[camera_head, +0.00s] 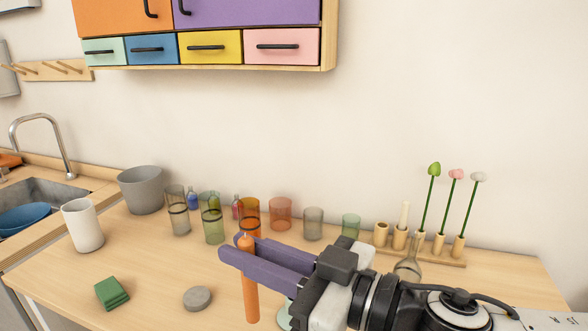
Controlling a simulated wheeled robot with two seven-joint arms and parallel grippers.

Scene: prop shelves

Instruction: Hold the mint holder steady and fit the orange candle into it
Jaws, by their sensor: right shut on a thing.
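My right gripper (240,248) comes in from the lower right, with two purple fingers shut on the orange candle (251,300). The candle is upright; its tip shows above the fingers and its lower part hangs below them. A pale mint piece, apparently the mint holder (285,317), shows at the bottom of the view, just right of the candle's lower end. Most of it is hidden behind my right gripper. The candle appears apart from it. My left gripper is not in view.
A grey round disc (197,298) and a green folded block (112,293) lie on the table left of the candle. Several coloured glasses stand behind my gripper. A wooden rack (452,258) with flowers stands at the right. A white cup (82,225) stands at the left.

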